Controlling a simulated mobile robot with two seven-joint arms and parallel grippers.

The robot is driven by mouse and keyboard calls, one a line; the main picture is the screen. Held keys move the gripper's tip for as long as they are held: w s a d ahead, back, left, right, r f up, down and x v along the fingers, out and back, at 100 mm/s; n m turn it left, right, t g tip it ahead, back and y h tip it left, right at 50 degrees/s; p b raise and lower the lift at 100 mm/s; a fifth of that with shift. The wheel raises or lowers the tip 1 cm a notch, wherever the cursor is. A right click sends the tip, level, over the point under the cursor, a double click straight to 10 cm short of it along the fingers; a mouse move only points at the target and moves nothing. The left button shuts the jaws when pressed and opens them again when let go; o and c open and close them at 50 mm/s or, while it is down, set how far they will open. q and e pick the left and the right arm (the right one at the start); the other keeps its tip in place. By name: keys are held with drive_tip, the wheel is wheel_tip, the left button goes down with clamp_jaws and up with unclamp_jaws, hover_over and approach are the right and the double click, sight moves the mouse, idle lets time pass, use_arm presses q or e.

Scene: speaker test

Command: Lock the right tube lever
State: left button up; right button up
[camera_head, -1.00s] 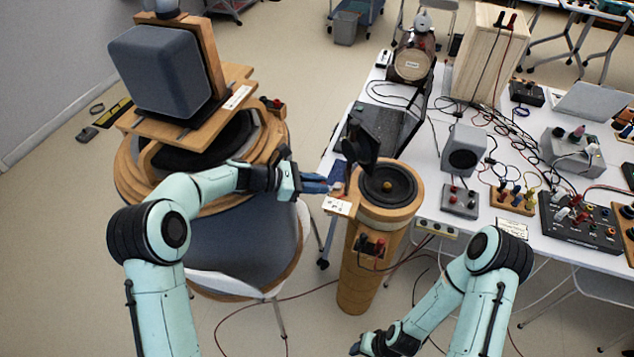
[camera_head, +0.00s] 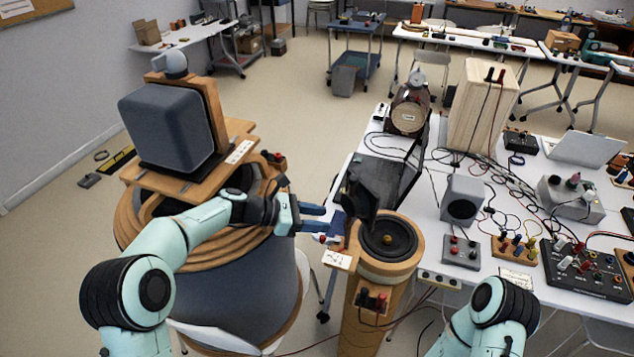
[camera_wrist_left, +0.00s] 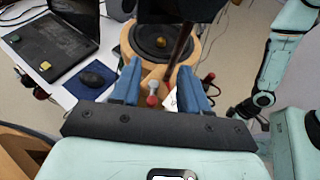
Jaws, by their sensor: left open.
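The right tube is a wooden cylinder (camera_head: 372,310) with a round black speaker (camera_head: 388,238) in its top. A small lever with a red knob (camera_wrist_left: 152,100) and a grey end shows at the tube's near side in the left wrist view. My left gripper (camera_head: 322,219) is open beside the tube's left side in the head view. In the left wrist view its blue fingers (camera_wrist_left: 159,75) stand on either side of the lever, apart from it. My right gripper (camera_wrist_left: 253,106) is small and dark at the right of that view; its jaws are unclear.
A larger wooden tub (camera_head: 135,225) with a grey box speaker (camera_head: 168,127) is at left. The white table (camera_head: 428,213) at right holds a laptop (camera_wrist_left: 45,45), boxes and cables.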

use_arm(q)
wheel_tip(320, 180, up, 13)
drive_tip(key=shift+f, duration=0.2)
